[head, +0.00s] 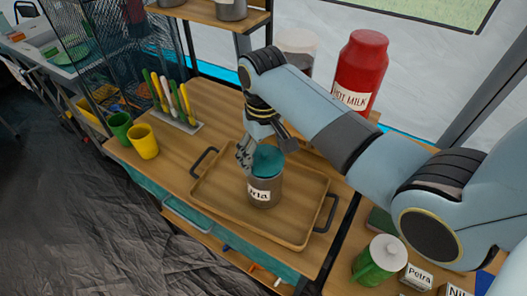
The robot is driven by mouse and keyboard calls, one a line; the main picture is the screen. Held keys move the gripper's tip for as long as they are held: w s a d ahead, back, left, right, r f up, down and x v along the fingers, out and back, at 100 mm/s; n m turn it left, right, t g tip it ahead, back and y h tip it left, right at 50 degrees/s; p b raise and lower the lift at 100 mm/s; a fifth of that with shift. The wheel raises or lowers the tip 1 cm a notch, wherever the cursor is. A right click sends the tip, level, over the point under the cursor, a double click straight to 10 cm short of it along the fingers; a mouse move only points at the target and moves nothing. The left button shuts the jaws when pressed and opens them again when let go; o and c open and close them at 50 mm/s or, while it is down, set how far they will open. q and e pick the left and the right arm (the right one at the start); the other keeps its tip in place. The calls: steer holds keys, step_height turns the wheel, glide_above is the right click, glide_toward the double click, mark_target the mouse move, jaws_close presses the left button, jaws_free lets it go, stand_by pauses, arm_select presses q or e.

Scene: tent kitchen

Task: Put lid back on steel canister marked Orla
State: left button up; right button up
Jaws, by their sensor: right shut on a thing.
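The steel canister (265,190) stands upright on a wooden tray. Its white label is partly legible and ends in "rla". A teal round lid (268,157) is at the canister's top; I cannot tell whether it is seated or held just above the rim. My right gripper (245,160) reaches down from above, at the left side of the lid, and is shut on it. The exact grip is partly hidden by the fingers. My left gripper is not in view.
The wooden tray (218,205) has dark handles. Green (120,128) and yellow (143,142) cups and a rack of colored utensils (172,108) stand left. A red hot milk container (362,68) stands behind my right arm. A green lidded mug (377,262) stands front right.

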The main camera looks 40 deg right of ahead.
steer(key=shift+r+p, duration=0.1)
steer(key=shift+p, duration=0.4)
stand_by(0.6)
steer(key=shift+s+a, duration=0.1)
steer(key=shift+s, duration=0.05)
steer(key=c, duration=1.1)
steer(key=shift+o, duration=0.2)
steer(key=shift+a, duration=0.35)
steer(key=shift+w+a+r, duration=0.2)
steer(key=shift+a+r, duration=0.1)
steer(key=shift+r, duration=0.05)
steer(key=o, duration=1.7)
steer(key=shift+c, duration=0.2)
steer(key=shift+o, duration=0.3)
